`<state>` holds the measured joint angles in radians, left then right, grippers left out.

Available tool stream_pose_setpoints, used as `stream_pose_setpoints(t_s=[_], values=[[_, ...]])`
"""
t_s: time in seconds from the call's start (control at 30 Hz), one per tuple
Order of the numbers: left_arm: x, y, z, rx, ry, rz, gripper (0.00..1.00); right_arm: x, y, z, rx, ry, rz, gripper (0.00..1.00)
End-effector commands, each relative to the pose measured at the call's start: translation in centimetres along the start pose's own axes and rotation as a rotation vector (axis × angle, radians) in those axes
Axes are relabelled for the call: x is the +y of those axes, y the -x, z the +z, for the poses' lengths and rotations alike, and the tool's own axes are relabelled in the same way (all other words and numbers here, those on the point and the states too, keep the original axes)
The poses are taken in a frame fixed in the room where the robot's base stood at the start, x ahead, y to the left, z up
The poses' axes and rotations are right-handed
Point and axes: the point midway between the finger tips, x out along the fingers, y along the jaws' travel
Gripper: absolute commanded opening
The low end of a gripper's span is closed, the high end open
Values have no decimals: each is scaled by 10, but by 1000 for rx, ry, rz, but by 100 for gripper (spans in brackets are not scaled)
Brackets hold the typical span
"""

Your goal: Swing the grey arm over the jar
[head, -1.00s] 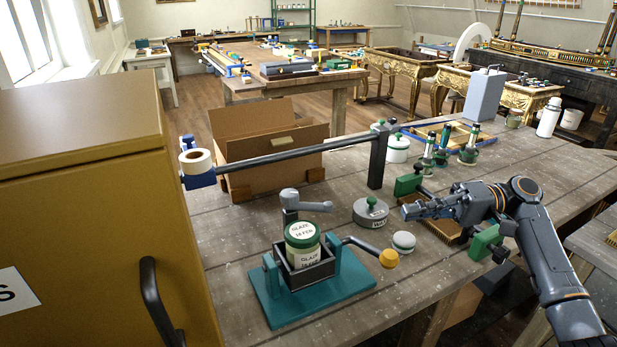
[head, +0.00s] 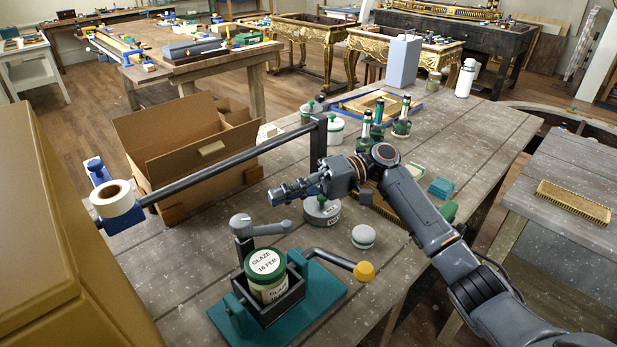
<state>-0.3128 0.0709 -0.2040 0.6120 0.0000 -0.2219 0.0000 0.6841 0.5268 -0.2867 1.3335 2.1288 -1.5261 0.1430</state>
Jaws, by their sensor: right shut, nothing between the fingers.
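The jar (head: 266,271) has a green lid and a label reading "GLAZE 16 FEB". It stands upright in a dark open box (head: 293,290) on a teal base (head: 327,296). The grey arm (head: 268,229) sits on a post at the back of this fixture. It points right, behind the jar, and its rounded end is clear of the lid. My right gripper (head: 276,196) is shut and empty, just beyond the end of the grey arm in the picture; I cannot tell the exact gap. My left gripper is out of view.
A crank with a yellow knob (head: 364,271) sticks out right of the fixture. A grey pot (head: 322,213) stands partly behind my gripper, and a small white-lidded tin (head: 363,236) is nearby. A dark bar (head: 232,162) with a tape roll (head: 112,199) spans the back left.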

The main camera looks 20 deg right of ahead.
Motion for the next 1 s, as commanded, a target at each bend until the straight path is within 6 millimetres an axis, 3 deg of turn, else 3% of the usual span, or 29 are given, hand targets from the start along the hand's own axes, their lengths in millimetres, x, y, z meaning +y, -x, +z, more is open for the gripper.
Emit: stream_pose_setpoints(t_s=[0.07,0.27,0.5,1.0], values=[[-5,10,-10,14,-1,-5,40,-4,-16,1,-3,-2,-2,0],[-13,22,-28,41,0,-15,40,-2,-19,28,-1,-3,1,0],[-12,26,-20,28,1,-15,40,0,-21,39,0,0,0,0],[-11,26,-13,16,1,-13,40,0,-28,38,11,-1,1,0]])
